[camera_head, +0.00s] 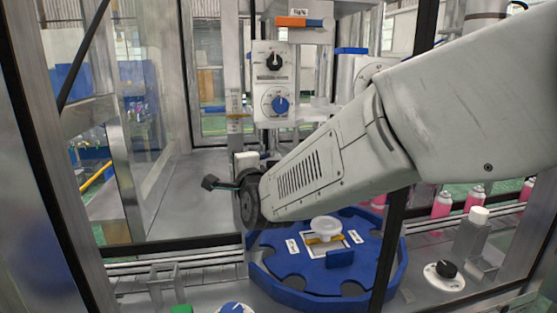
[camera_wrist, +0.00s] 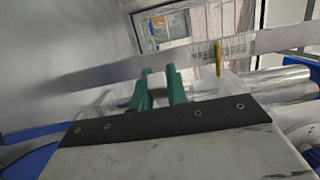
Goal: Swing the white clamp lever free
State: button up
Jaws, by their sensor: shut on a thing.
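In the wrist view my gripper (camera_wrist: 158,74) has its two green fingers shut on a small white block, the end of the white clamp lever (camera_wrist: 157,84). The rest of the lever is hard to make out there. In the head view my arm reaches in from the right, and its dark wrist end hides the fingers. A small white block (camera_head: 245,159) shows just above the wrist, at the foot of the machine column; I cannot tell whether it is the same lever.
The machine column carries a panel with a black knob (camera_head: 273,61) and a blue knob (camera_head: 280,104). A blue rotary table (camera_head: 285,277) with a white disc (camera_head: 325,227) lies below my arm. Pink cans (camera_head: 442,206) stand at right. Frame posts border the opening.

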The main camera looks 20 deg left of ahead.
jog(key=shift+a, duration=0.1)
jog(key=shift+w+a, duration=0.3)
jog(key=shift+a, duration=0.25)
jog(key=shift+w+a, duration=0.3)
jog(key=shift+a, duration=0.25)
jog(key=shift+w+a, duration=0.1)
jog(key=shift+x, duration=0.9)
jog(key=o, duration=0.8)
jog(key=shift+a, duration=0.15)
